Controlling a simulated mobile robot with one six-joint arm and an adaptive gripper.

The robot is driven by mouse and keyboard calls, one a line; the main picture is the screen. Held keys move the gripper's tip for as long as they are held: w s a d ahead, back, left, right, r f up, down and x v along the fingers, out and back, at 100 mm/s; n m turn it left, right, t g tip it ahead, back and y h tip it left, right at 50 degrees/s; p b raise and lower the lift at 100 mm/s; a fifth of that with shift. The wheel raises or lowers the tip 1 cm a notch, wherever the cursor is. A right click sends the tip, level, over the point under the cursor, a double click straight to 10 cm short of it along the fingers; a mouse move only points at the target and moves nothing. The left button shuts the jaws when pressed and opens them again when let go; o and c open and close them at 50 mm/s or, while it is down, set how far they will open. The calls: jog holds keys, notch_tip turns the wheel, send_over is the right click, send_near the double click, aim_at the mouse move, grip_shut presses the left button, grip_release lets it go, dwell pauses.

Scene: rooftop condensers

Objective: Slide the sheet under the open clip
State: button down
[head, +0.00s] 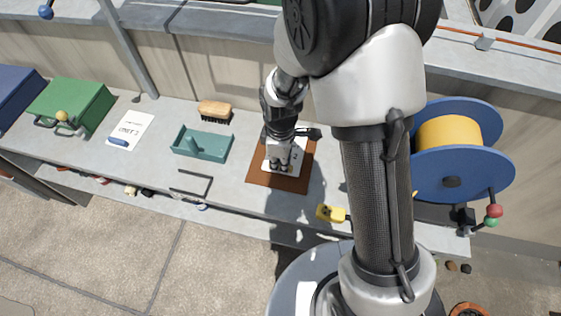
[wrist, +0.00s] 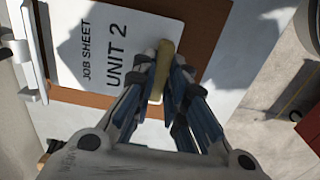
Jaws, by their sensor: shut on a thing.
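The white sheet marked "JOB SHEET UNIT 2" (wrist: 105,55) lies over the brown board (wrist: 205,30) in the wrist view. The board also shows in the head view (head: 258,181). The pale metal clip (wrist: 29,55) is at the board's left in the wrist view, beside the sheet's top edge. A narrow brown strip seems to show between them; I cannot tell whether any of the sheet is under the clip. My gripper (wrist: 163,72) is shut on a yellowish strip (wrist: 162,66) at the sheet's opposite edge. In the head view my wrist hides much of the sheet.
On the bench stand a teal tray (head: 201,144), a brush (head: 214,110), a green box (head: 72,108) and another printed sheet (head: 131,130). A yellow thing (head: 330,213) lies near the front edge. A blue reel (head: 440,175) stands right.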

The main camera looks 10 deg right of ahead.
jog(key=shift+s+f, duration=0.1)
jog(key=shift+f, duration=0.35)
dwell(0.5)
jog(key=c, duration=1.5)
grip_release()
jog(key=shift+c, duration=0.2)
jog(key=shift+r, duration=0.1)
notch_tip(320, 180, up, 12)
jog(key=s+d+r+m+t, duration=0.2)
jog(key=s+d+r+m, duration=0.2)
jog(key=s+r+m, duration=0.3)
jog(key=s+d+r+m+t, duration=0.2)
jog(key=s+d+r+m, duration=0.3)
jog(key=s, duration=0.5)
notch_tip(320, 180, up, 3)
jog(key=shift+s+r+m+t, duration=0.1)
jog(key=shift+s+m+t, duration=0.15)
jog(key=shift+m, duration=0.75)
